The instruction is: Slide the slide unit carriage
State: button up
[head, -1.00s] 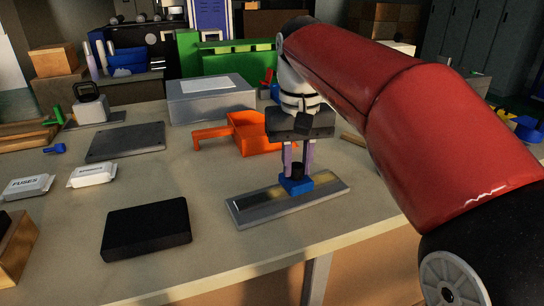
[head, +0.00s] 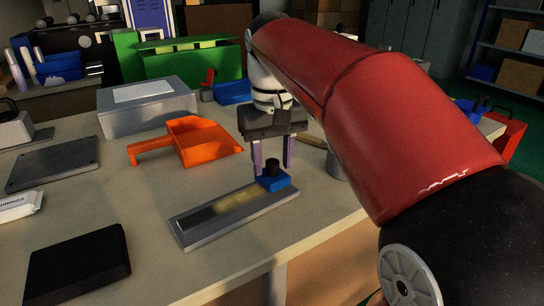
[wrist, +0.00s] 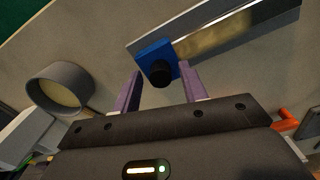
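The slide unit is a grey rail (head: 208,229) with a dark and yellowish strip, lying flat on the bench. Its blue carriage (head: 285,182) with a black knob (head: 272,167) sits at the rail's right end. The carriage also shows in the wrist view (wrist: 147,57), at one end of the rail (wrist: 225,20). My gripper (head: 273,174) is just above the carriage, its purple fingers spread to either side of the knob with gaps. In the wrist view the knob (wrist: 161,74) shows between and beyond the open fingers (wrist: 160,72), clear of both.
An orange dustpan (head: 190,143) and a grey box (head: 150,110) stand behind the rail. A black block (head: 78,268) lies front left. A grey round cup (head: 337,166) stands right of the gripper, partly hidden by my arm. The bench's front edge is close to the rail.

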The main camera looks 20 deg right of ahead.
aim_at(273, 162)
notch_tip(273, 162, up, 8)
jog(key=shift+f+p, duration=0.1)
jog(key=shift+p, duration=0.65)
